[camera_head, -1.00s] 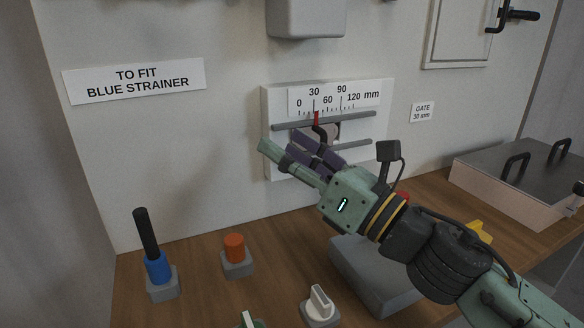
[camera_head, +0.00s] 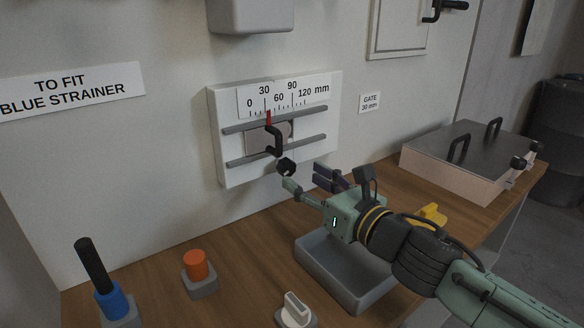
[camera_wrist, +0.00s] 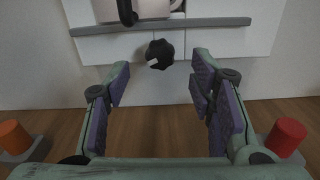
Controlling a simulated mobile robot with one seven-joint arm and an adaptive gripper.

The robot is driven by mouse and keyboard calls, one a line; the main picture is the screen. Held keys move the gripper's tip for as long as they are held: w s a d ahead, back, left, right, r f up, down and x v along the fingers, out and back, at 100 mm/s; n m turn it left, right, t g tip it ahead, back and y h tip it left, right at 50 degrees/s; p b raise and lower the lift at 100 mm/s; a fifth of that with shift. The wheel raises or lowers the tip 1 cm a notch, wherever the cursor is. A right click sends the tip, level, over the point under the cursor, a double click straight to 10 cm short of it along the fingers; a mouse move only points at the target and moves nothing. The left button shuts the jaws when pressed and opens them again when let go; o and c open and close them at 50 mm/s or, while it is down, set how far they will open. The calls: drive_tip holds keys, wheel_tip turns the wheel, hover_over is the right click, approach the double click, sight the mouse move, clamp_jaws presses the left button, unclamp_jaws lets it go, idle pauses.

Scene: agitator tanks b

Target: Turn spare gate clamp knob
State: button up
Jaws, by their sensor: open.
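The black lobed clamp knob (camera_head: 286,167) sits on the lower part of the white gate panel (camera_head: 214,132), below the lower grey rail. In the wrist view the knob (camera_wrist: 160,54) lies ahead, roughly centred between the fingers, with a pale notch or mark on its lower left. The gate's black handle (camera_head: 275,139) and red pointer (camera_head: 268,118) stand at about 30 on the mm scale. My gripper (camera_head: 305,184) is open and empty, to the right of and slightly below the knob and apart from it. The wrist view also shows my gripper (camera_wrist: 160,98) with both padded fingers spread.
A grey tray (camera_head: 312,262) lies beneath my gripper. An orange button (camera_head: 196,264), a white selector (camera_head: 296,309) and a blue-based black lever (camera_head: 104,292) stand on the wooden bench. A yellow object (camera_head: 430,215) and a lidded box (camera_head: 458,164) are to the right.

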sight(290, 169)
drive_tip(key=shift+p+x, duration=0.35)
drive_tip(key=shift+x, duration=2.1)
drive_tip(key=shift+c, duration=0.4)
drive_tip(key=c, duration=1.1)
